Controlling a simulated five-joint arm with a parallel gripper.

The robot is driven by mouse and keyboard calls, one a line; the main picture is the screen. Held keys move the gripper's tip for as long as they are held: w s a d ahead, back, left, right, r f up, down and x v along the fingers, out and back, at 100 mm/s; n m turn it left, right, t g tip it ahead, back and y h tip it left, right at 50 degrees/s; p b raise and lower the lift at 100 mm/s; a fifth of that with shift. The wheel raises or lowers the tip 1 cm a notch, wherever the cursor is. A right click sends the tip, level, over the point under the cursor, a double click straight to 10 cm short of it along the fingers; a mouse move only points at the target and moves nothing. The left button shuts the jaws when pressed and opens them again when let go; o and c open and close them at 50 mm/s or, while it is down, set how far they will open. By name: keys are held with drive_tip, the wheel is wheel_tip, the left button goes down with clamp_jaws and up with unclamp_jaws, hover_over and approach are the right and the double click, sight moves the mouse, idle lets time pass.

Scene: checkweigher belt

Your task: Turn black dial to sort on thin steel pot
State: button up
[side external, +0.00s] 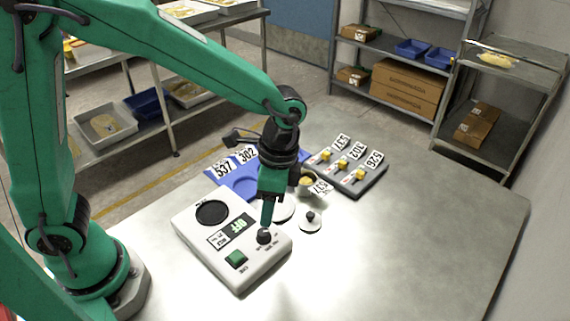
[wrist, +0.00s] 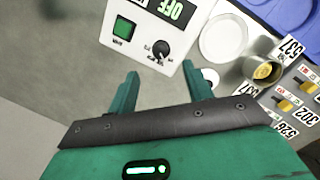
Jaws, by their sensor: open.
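The black dial (side external: 264,236) sits on the front right corner of the white checkweigher box (side external: 190,230). It also shows in the wrist view (wrist: 161,48), just beyond my fingertips and roughly centred between them. My gripper (side external: 267,222) is open and empty, pointing down close above the dial; its two green fingers (wrist: 161,77) are spread apart in the wrist view. I cannot tell whether a finger touches the dial. The box's display (side external: 238,227) reads OFF. A small steel pot (wrist: 263,70) with yellow contents stands behind the box, partly hidden by my wrist in the side view.
A green button (side external: 236,258) is beside the dial. A white round plate (wrist: 223,37) and a knobbed lid (side external: 310,222) lie near the pot. A grey panel with yellow handles (side external: 352,180) and a blue tray (side external: 240,183) stand behind. The table's right side is clear.

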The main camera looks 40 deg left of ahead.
sight(263, 231)
drive_tip(key=shift+s+a+r+m+t+h, duration=0.1)
drive_tip(key=shift+s+a+m+t+h, duration=0.3)
drive_tip(key=shift+s+m+t, duration=0.5)
drive_tip(key=shift+w, duration=0.25)
drive_tip(key=shift+f, duration=3.9)
drive_tip(key=c, duration=1)
drive_tip(key=shift+o, duration=0.2)
